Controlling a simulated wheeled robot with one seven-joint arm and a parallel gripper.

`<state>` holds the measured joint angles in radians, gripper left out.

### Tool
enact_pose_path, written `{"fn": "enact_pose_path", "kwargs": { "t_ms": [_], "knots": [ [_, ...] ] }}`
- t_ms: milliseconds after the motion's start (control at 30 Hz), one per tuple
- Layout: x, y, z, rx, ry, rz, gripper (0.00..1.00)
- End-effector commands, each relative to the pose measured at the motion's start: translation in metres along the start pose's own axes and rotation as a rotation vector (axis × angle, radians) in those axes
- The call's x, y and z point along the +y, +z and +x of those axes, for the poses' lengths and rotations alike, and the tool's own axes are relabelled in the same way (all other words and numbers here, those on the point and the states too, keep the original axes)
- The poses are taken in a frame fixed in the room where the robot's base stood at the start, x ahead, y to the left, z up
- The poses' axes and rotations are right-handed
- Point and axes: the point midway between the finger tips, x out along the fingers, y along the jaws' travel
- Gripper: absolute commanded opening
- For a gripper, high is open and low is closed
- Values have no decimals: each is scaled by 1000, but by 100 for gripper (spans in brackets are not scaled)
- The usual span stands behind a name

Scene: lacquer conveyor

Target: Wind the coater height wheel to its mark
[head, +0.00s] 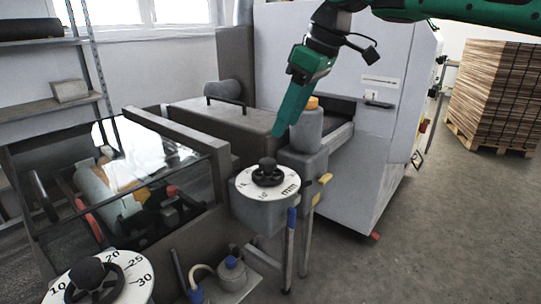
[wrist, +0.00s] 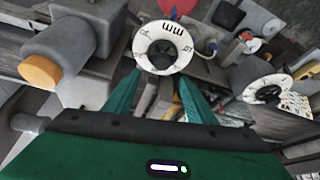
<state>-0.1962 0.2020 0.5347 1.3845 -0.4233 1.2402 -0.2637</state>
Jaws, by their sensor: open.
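A white dial (head: 246,184) marked "mm" has a black handwheel (head: 267,172) at its centre and sits on a grey box beside the coater. The same dial shows in the wrist view (wrist: 143,36), upside down, ahead of my fingertips. A second white dial (head: 133,262) with numbers such as 20, 25 and 30 carries another black handwheel (head: 93,281) at the lower left. Neither dial is labelled as coater height, and the marks are too small to read. My gripper (head: 279,131) points down above and slightly right of the "mm" handwheel, apart from it. In the wrist view its fingers (wrist: 158,98) are spread and empty.
A grey post with an orange cap (head: 312,103) stands close beside my gripper. A glass-covered roller section (head: 120,180) lies left. A large white cabinet (head: 375,140) stands behind.

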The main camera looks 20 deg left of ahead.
Motion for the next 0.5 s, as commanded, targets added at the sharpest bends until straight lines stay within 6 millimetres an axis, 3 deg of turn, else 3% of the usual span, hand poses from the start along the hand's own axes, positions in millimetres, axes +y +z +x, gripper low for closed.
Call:
{"fn": "enact_pose_path", "kwargs": {
  "t_ms": [167, 500],
  "knots": [
    [-3, -3, 17, 2, -6, -10, 51],
    [-3, -3, 76, 1, -5, -8, 51]
  ]
}}
